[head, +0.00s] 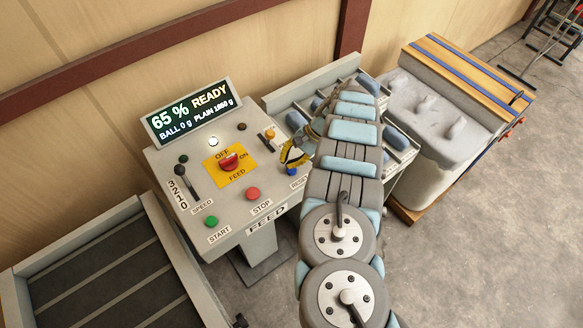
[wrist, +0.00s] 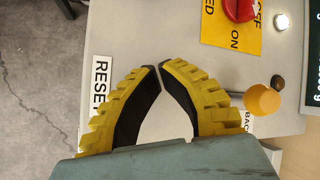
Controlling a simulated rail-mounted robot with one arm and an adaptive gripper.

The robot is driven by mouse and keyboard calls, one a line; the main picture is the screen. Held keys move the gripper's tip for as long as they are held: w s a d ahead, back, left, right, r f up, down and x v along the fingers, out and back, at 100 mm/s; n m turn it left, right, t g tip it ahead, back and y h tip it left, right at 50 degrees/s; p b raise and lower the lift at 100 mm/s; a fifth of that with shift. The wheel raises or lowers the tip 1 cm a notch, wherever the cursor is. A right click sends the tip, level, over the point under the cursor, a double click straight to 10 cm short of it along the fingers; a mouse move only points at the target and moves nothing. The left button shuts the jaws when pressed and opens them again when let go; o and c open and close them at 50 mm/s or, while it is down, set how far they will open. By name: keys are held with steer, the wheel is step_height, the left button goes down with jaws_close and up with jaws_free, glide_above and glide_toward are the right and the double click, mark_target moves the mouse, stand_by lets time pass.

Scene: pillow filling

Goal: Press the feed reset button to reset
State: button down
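The feed console (head: 180,165) carries a blue button (head: 292,171) beside the RESET label (head: 300,182) at its right edge. My gripper (head: 287,158) is over this edge, close to the blue button in the picture; I cannot tell whether it touches. In the wrist view my yellow and black fingers (wrist: 160,66) have their tips together, with nothing held between them. The RESET label (wrist: 101,85) shows left of the fingers there. The blue button is not visible in the wrist view.
A red switch (head: 229,161) on a yellow plate, an orange knob (head: 269,134), a red STOP button (head: 253,193) and a green START button (head: 211,221) share the panel. The display (head: 190,110) reads 65 % READY. A bin rack stands behind my arm.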

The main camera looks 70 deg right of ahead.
mark_target(288, 169)
steer(key=shift+r+p, duration=0.75)
steer(key=shift+r, duration=1.1)
